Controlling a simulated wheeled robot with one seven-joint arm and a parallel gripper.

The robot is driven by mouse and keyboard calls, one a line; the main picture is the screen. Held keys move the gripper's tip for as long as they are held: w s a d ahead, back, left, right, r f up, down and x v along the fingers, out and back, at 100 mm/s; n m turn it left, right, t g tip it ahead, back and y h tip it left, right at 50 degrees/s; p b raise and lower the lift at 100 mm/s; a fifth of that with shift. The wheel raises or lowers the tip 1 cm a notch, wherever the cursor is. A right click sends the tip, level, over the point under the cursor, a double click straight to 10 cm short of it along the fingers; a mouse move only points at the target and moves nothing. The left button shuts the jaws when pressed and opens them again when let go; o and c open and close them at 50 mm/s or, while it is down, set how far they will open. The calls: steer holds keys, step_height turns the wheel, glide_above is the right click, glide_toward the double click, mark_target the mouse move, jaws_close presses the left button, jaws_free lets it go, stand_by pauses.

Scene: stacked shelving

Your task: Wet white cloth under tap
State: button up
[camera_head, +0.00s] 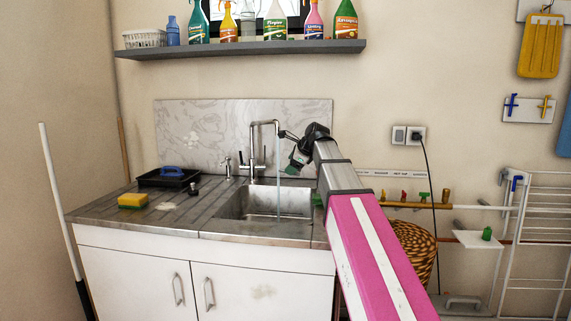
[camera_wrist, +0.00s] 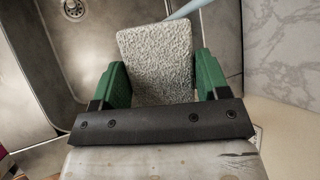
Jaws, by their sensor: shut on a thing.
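The whitish-grey textured cloth (camera_wrist: 155,50) is held between the green fingers of my gripper (camera_wrist: 157,76) in the wrist view. It sticks out flat over the sink basin (camera_wrist: 35,62). In the head view my gripper (camera_head: 298,158) is above the right part of the sink (camera_head: 238,207), right of the tap (camera_head: 263,123). The tap is running: a thin water stream (camera_head: 278,190) falls into the basin. In the wrist view the pale blue stream (camera_wrist: 190,8) shows at the cloth's upper right corner; I cannot tell whether they touch. The cloth is not clear in the head view.
A yellow-green sponge (camera_head: 132,201), a pale flat item (camera_head: 167,206) and a black tray (camera_head: 160,179) with a blue object are on the left counter. A shelf (camera_head: 240,49) of bottles is above. A marble backsplash (camera_head: 200,130) stands behind the sink. A drying rack (camera_head: 540,230) is at right.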

steer(key=s+d+r, duration=0.1)
steer(key=s+r, duration=0.3)
steer(key=s, duration=0.1)
stand_by(0.6)
stand_by(0.4)
